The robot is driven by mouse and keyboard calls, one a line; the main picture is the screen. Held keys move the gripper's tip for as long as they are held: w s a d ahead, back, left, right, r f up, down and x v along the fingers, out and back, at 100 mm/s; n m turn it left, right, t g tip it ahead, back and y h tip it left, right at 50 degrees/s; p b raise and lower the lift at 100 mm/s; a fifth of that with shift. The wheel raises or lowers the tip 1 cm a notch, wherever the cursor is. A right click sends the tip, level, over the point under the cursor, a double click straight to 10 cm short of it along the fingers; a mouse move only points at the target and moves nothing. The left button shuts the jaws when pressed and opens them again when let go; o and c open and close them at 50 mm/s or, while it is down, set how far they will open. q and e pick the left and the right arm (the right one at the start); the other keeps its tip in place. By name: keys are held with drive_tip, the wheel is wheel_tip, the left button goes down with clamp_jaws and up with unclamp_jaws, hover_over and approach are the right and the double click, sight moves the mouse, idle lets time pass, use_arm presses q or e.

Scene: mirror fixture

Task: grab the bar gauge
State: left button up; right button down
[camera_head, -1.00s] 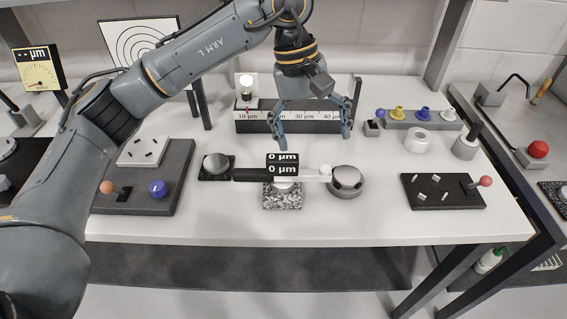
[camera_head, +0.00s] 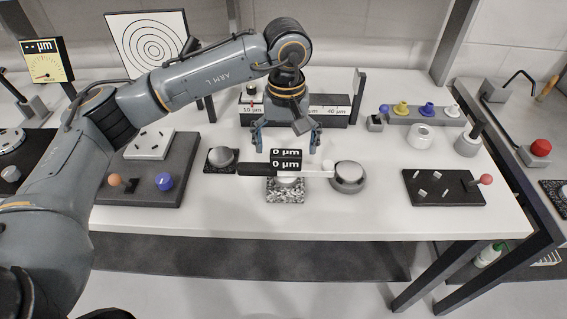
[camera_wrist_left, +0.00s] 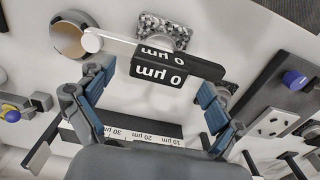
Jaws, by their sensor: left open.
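The bar gauge, with a black handle (camera_head: 255,170) and a white right part, lies crosswise in the middle of the table. Its two black displays (camera_head: 286,161) both read 0 µm. In the left wrist view the displays (camera_wrist_left: 165,72) appear upside down. My left gripper (camera_head: 286,147) points down just behind and above the gauge. It is open and empty. In the left wrist view its fingers (camera_wrist_left: 157,76) stand on either side of the displays; whether they touch cannot be told. My right gripper is not in view.
A speckled block (camera_head: 286,192) sits under the gauge, with a round metal piece (camera_head: 349,178) at its right end. Behind the gripper stands a dark µm scale block (camera_head: 331,118). A black plate with a lever (camera_head: 440,193) lies right. The front table strip is clear.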

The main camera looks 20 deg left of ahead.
sight(286, 152)
use_arm(q)
drive_tip(key=shift+w+f+p, duration=0.15)
drive_tip(key=shift+f+p, duration=0.25)
drive_tip(key=shift+f, duration=1.35)
drive_tip(key=c, duration=1.4)
drive_tip(key=shift+c, duration=0.9)
drive_tip(key=shift+r, duration=0.1)
